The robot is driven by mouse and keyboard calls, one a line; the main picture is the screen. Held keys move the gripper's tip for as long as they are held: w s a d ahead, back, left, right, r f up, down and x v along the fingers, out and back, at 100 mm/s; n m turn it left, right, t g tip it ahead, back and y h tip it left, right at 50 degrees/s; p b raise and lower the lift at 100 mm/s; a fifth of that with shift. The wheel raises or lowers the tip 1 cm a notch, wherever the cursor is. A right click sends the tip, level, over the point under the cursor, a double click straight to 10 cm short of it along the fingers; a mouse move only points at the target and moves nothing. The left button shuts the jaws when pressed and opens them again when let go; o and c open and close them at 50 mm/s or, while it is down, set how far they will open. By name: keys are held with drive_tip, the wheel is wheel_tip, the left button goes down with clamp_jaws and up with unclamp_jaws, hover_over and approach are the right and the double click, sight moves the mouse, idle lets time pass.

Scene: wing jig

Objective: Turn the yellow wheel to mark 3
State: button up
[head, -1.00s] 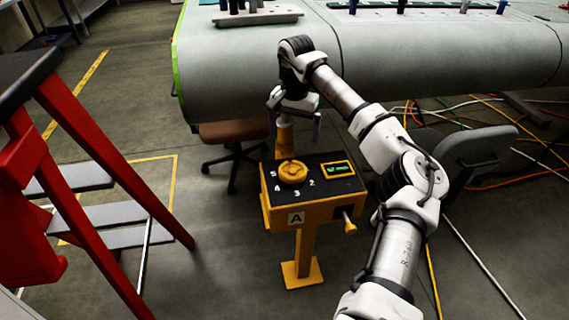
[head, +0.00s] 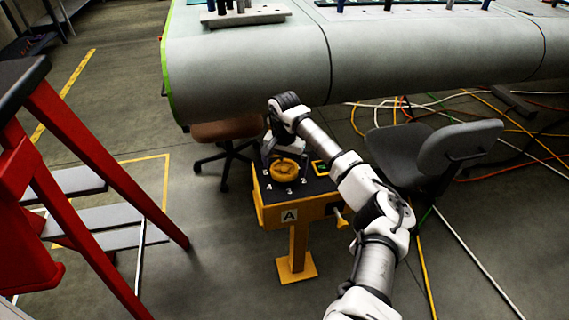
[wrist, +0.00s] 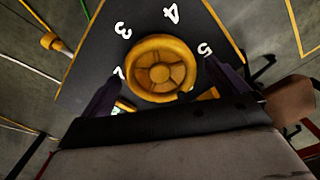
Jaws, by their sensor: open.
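My gripper (head: 283,150) is over the wheel's far side. In the wrist view my open gripper (wrist: 165,80) has one dark finger on each side of the wheel. I cannot tell whether they touch it or which mark the wheel points to.
A yellow-framed display (head: 321,168) sits right of the wheel, and a yellow side handle (head: 341,216) sticks out below. A large grey wing body (head: 250,75) hangs behind. A brown stool (head: 228,130), grey chair (head: 440,150) and red ladder (head: 110,180) stand around; cables cross the floor.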

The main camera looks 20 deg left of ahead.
drive_tip(key=c, duration=1)
